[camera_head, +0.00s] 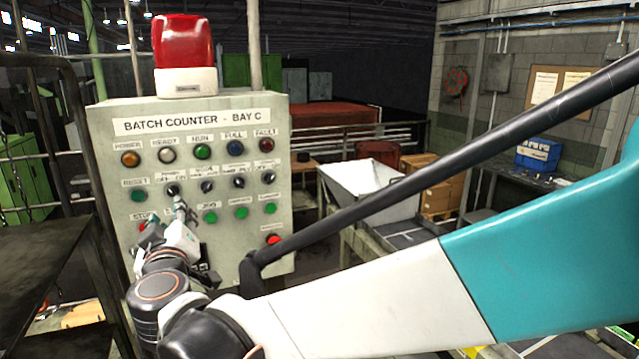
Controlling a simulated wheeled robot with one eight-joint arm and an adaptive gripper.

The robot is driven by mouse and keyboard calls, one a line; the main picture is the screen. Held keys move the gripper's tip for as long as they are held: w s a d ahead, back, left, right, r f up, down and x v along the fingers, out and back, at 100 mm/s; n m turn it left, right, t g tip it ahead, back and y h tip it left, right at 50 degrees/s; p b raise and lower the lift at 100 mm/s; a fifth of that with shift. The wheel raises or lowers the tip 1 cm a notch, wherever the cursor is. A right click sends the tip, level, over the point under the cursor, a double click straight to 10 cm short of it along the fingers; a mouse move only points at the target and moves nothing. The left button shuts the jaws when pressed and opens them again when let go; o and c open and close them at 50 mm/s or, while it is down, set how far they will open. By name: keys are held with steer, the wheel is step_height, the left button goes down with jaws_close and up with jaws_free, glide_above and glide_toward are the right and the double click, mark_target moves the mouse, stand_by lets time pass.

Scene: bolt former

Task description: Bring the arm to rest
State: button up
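My gripper (168,222) is at the lower left of the control panel (110,255), which is labelled "BATCH COUNTER - BAY C". Its fingers point up and away toward the panel, near the knob row and the "STOP" label. Two fingertips show apart, with nothing visible between them. I cannot tell whether they touch the panel. My white and teal arm stretches from the lower right across the front of the panel. The gripper and wrist hide part of the panel's lower left.
A red beacon (184,45) stands on the panel's top. A dark table (45,260) is close at the left. A pale hopper (370,185) stands right of the panel. A blue box (537,155) sits on a bench at the far right.

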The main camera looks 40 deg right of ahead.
steer(key=shift+s+a, duration=0.1)
steer(key=shift+s, duration=0.25)
steer(key=s+d+f+m+g+b, duration=0.1)
steer(key=s+d+f+g+b, duration=0.3)
steer(key=f, duration=0.4)
steer(key=s+d+f+m+g+b, duration=0.2)
steer(key=s+d+f+b, duration=0.3)
steer(key=f, duration=0.4)
steer(key=s+a+f+g+y+b, duration=0.2)
steer(key=s+f+b, duration=0.2)
steer(key=s+f, duration=0.3)
steer(key=s+a+f+g+y+b, duration=0.2)
steer(key=s+f+b, duration=0.3)
steer(key=f, duration=0.5)
steer(key=shift+s+a+f+y, duration=0.4)
steer(key=shift+s+a+y, duration=0.4)
steer(key=shift+s, duration=0.25)
